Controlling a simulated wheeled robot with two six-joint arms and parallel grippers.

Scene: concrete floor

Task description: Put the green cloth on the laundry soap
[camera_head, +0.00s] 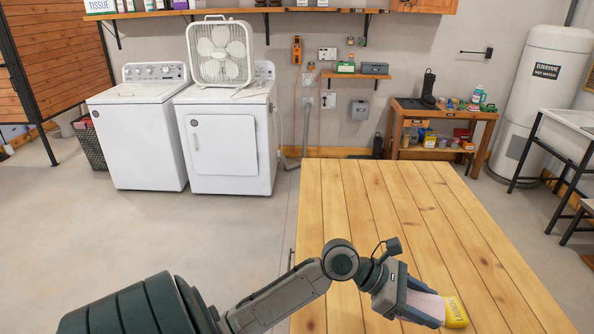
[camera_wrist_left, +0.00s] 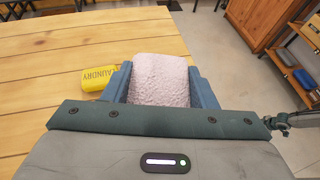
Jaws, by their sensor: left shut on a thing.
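My left gripper (camera_head: 424,302) is shut on a folded, fuzzy pale pink cloth (camera_head: 428,307), not a green one. In the left wrist view the cloth (camera_wrist_left: 160,80) fills the space between the two blue fingers of the gripper (camera_wrist_left: 160,88). The yellow laundry soap (camera_head: 456,312), with dark lettering, lies on the wooden table beside the cloth and gripper. In the left wrist view the soap (camera_wrist_left: 97,79) is just left of the left finger, which partly hides it. I cannot tell whether the cloth touches the table. My right gripper is in neither view.
The wooden table (camera_head: 375,220) is clear apart from the soap and my arm. A washer (camera_head: 137,140), a dryer (camera_head: 225,145) with a fan (camera_head: 221,52), and a small cluttered workbench (camera_head: 445,112) stand farther back.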

